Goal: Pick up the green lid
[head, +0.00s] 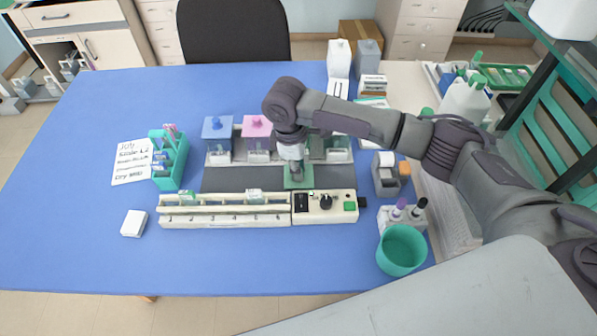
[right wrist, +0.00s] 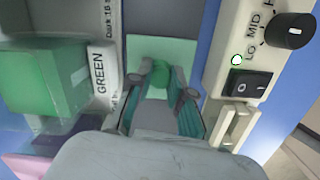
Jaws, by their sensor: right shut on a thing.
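The green lid (head: 306,183) is a flat green square below my right gripper (head: 296,177), over the dark strip in the middle of the staining station. In the right wrist view the lid (right wrist: 178,50) shows its round green knob between the two fingertips (right wrist: 160,82). My right gripper is shut on this knob. I cannot tell whether the lid touches the dark strip. A jar with green contents (right wrist: 38,78), beside a label reading GREEN, is at the left of the wrist view. My left gripper is not in view.
Jars with a blue lid (head: 217,128) and a pink lid (head: 257,127) stand in the back row. A heater panel with a knob (head: 326,202) and a slide rail (head: 225,211) are in front. A teal cup (head: 402,250) stands front right. The blue table's left side is largely clear.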

